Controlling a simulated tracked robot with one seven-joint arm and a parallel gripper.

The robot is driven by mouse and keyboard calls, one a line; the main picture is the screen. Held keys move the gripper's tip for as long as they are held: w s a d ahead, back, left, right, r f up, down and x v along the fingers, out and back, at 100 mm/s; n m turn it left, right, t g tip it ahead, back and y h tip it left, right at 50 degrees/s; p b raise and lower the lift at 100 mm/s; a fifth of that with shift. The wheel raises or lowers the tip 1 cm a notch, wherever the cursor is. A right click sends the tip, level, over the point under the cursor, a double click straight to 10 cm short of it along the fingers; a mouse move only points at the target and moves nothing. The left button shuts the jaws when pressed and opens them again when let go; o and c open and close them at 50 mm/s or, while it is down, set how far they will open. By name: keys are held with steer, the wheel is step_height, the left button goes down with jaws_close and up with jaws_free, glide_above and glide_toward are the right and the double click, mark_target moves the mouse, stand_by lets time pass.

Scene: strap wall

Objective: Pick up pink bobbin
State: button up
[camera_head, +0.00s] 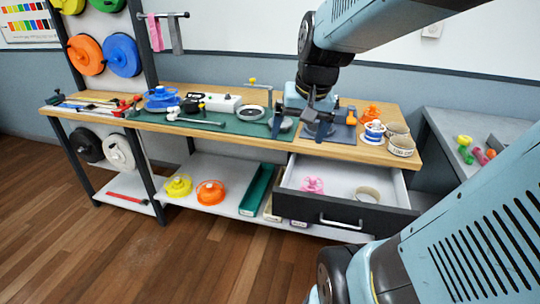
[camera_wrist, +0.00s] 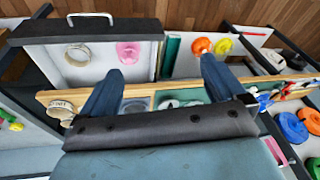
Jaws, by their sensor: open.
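A pink bobbin (camera_head: 312,185) lies inside the open drawer (camera_head: 345,212) under the workbench, toward its left side. In the wrist view it shows as a pink shape (camera_wrist: 128,50) in the drawer, beside a tan ring (camera_wrist: 78,54). My gripper (camera_head: 301,130) is above the workbench top, higher than the drawer and behind it, with its fingers pointing down. In the wrist view my gripper (camera_wrist: 162,68) has its two blue fingers wide apart with nothing held between them.
The drawer's dark front and handle stick out from the bench. Orange, blue and cream spools (camera_head: 401,145) stand on the bench's right end. A green mat (camera_head: 205,124) with tools lies left. A grey side table (camera_head: 470,125) holds small coloured pieces. Open floor lies in front.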

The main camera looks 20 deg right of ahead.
steer(key=w+d+f+m, duration=0.1)
steer(key=f, duration=0.1)
steer(key=w+d+f+m+g+y, duration=0.1)
steer(key=w+f, duration=0.1)
steer(key=w+d+f+m, duration=0.1)
steer(key=w+f+m, duration=0.1)
steer(key=shift+w+d+f+y, duration=0.2)
steer(key=shift+d+f+y, duration=0.1)
steer(key=shift+d, duration=0.05)
steer(key=m+t+y, duration=0.7)
steer(key=m, duration=1.2)
glide_toward(316, 184)
steer(key=shift+f+x, duration=0.2)
steer(key=shift+x, duration=5.65)
steer(key=shift+d, duration=0.15)
steer(key=shift+c, duration=0.3)
steer(key=c, duration=0.6)
steer(key=shift+c, duration=0.2)
steer(key=shift+r, duration=0.15)
